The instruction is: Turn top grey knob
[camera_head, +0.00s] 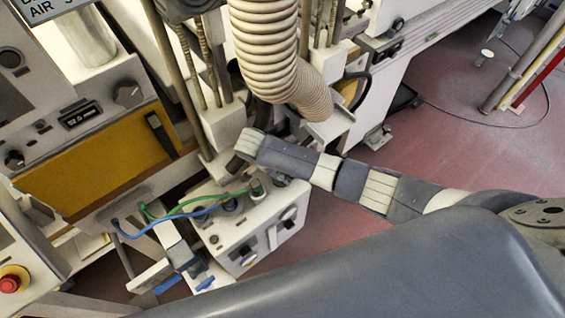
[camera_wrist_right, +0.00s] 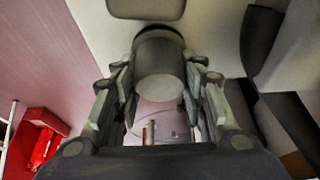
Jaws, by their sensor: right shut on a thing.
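The grey knob (camera_wrist_right: 160,78) is a round, short cylinder with a dark rim in the right wrist view. My right gripper (camera_wrist_right: 158,100) has a finger on either side of it and is shut on it. In the head view my right arm reaches in from the right and ends above a pale control box (camera_head: 240,240). That box has dark knobs on its front, one of them a lower knob (camera_head: 248,256). The gripped knob and my fingertips cannot be made out clearly in the head view.
A ribbed beige hose (camera_head: 268,45) hangs close to my right wrist. Blue and green cables (camera_head: 180,212) run to the box's top. A yellow panel (camera_head: 100,165) and a red button (camera_head: 11,282) are at left. Open red floor (camera_head: 430,140) lies to the right.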

